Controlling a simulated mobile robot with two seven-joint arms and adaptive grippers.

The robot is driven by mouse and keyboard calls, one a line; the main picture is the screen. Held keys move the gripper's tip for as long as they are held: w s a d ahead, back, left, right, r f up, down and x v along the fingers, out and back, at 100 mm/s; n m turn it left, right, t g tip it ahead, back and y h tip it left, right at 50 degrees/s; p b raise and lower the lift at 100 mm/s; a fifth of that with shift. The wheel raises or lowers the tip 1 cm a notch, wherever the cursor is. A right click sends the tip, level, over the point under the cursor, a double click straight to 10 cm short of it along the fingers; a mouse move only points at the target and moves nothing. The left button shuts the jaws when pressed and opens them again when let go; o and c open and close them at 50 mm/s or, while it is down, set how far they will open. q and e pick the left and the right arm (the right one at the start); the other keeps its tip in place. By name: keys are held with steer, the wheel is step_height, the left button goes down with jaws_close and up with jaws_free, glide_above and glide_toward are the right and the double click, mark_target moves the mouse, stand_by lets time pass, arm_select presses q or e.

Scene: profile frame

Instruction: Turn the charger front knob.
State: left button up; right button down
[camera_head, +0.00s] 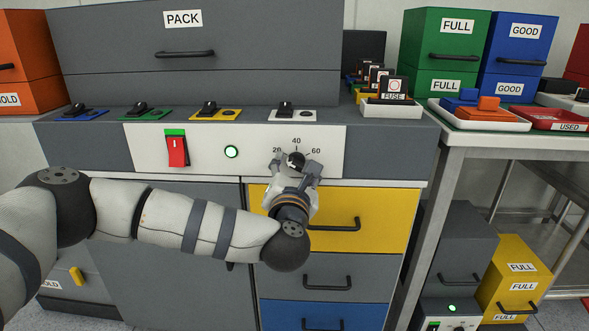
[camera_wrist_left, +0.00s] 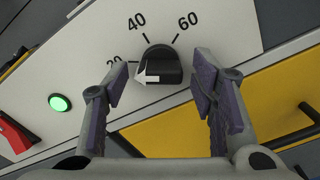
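The black front knob (camera_head: 296,159) sits on the white front panel (camera_head: 210,158) of the grey bench unit, below a scale marked 20, 40 and 60. In the left wrist view the knob (camera_wrist_left: 162,64) has a white arrow that points left, close to the 20 mark. My left gripper (camera_head: 295,168) is at the panel with its fingers apart, one on each side of the knob. In the left wrist view, gaps show between the knob and both fingers of the gripper (camera_wrist_left: 160,84). My right gripper is not in view.
A red switch (camera_head: 177,150) and a lit green lamp (camera_head: 231,152) are left of the knob. A yellow drawer (camera_head: 380,212) with a black handle lies just below. Several small knobs and a fuse tray (camera_head: 391,110) line the ledge above.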

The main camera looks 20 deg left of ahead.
arm_select(q)
steer(key=v, duration=1.2)
